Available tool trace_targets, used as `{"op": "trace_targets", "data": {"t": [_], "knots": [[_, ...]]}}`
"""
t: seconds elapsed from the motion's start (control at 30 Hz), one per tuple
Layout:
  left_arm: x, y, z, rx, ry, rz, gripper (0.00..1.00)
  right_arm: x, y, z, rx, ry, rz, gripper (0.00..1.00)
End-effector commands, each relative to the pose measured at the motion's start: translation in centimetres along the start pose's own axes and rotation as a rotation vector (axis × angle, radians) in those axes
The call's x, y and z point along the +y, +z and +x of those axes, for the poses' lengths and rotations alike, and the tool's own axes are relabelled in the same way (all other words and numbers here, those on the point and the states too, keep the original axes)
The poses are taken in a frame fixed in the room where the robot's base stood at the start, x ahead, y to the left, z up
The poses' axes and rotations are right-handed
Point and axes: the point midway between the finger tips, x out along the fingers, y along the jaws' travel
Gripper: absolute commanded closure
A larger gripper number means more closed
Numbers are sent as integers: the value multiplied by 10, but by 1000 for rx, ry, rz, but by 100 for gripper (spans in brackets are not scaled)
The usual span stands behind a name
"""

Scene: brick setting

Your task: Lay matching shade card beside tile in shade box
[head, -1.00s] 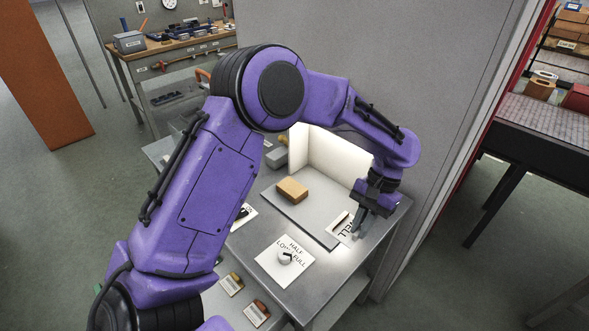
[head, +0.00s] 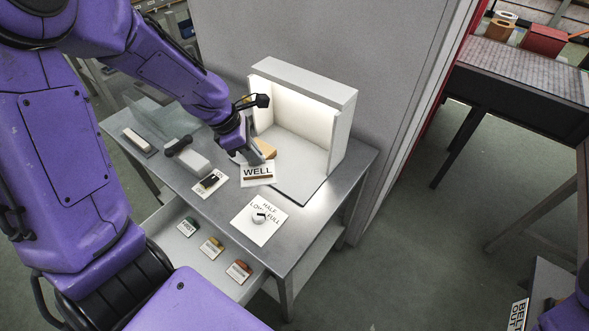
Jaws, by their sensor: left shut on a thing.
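The shade box (head: 341,118) is a pale, open-fronted, lit box at the back of the metal table. A tan tile (head: 266,148) lies inside at its left, partly hidden by my left gripper. My left gripper (head: 243,157) is shut on a white card (head: 258,180) marked WELL with a brown strip. The card is in front of the tile, at the front left of the box floor; whether it touches the floor cannot be told. My right gripper is out of view.
A dial (head: 259,218) on a LOW, HALF, FULL plate is at the table's front. An ON/OFF switch plate (head: 211,183) lies left of the card. A grey block-like device (head: 188,159) stands farther left. The box floor's right side (head: 303,170) is clear.

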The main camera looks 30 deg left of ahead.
Motion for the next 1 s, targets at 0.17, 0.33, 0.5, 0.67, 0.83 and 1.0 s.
{"op": "trace_targets", "data": {"t": [0.17, 0.33, 0.5, 0.67, 0.83, 1.0], "knots": [[26, 21, 30, 2, -4, 2, 100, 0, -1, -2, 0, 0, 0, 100], [52, 44, 58, 2, -4, 5, 100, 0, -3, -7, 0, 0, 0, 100], [70, 51, 97, 2, -5, 5, 100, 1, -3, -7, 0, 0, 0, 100], [80, 55, 118, 1, -4, 6, 100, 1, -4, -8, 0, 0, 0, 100], [84, 52, 142, 1, -7, 5, 100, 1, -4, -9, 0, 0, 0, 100], [85, 46, 157, -1, -3, 7, 100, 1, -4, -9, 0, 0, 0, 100]]}}
